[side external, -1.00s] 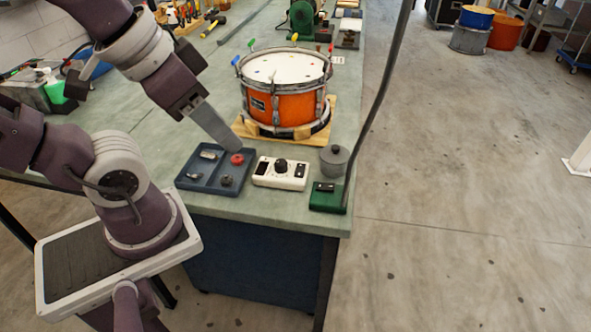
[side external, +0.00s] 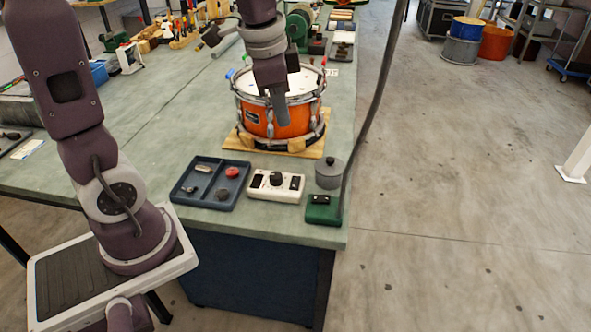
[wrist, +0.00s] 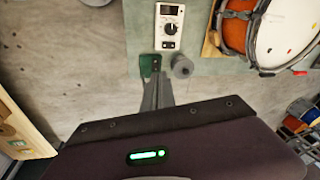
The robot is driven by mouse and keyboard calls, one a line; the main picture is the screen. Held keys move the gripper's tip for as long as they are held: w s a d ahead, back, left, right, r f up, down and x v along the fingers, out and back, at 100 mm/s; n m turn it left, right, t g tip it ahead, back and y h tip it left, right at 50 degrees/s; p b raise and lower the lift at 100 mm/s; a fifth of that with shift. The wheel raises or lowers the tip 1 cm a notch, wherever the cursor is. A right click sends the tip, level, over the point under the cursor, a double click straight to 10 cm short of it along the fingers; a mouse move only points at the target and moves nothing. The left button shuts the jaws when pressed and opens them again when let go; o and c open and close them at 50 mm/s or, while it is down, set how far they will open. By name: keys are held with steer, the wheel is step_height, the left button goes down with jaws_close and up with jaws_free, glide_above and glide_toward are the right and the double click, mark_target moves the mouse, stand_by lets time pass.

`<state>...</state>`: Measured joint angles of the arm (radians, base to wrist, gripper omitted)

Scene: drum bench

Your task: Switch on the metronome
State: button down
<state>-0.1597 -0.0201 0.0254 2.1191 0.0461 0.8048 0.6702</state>
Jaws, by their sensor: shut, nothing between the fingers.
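The likely metronome is a white box (side external: 275,186) with a round dial, a dark display at one end and a small dark switch area at the other. It lies on the bench's front part and shows at the top of the wrist view (wrist: 170,28). My gripper (side external: 281,120) is shut and empty, raised above the bench and overlapping the drum in the side view. In the wrist view its fingers (wrist: 157,82) point up the picture toward a green box (wrist: 149,65), apart from the white box. The switch's position is too small to tell.
A blue tray (side external: 211,204) with small parts, including a red knob (side external: 232,171), lies left of the white box. The green box (side external: 323,208) and a grey lidded pot (side external: 329,175) stand right. An orange drum (side external: 262,122) stands behind. A dark cable rises past the green box.

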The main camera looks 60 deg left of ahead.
mark_target(296, 178)
steer(key=w+a+f+m+g, duration=0.1)
steer(key=w+a+f+m, duration=0.2)
steer(key=w+a+f, duration=0.2)
step_height(296, 178, down, 2)
steer(key=shift+w+f+g, duration=0.2)
steer(key=shift+w+g, duration=0.1)
steer(key=shift+w, duration=0.25)
steer(key=f, duration=0.9)
steer(key=w+a+f, duration=0.1)
steer(key=f, duration=0.4)
steer(key=shift+w, duration=0.1)
steer(key=shift+a+f, duration=0.1)
steer(key=shift+f, duration=0.05)
steer(key=shift+s+d+r, duration=0.25)
steer(key=shift+s+d, duration=0.25)
steer(key=shift+d, duration=0.05)
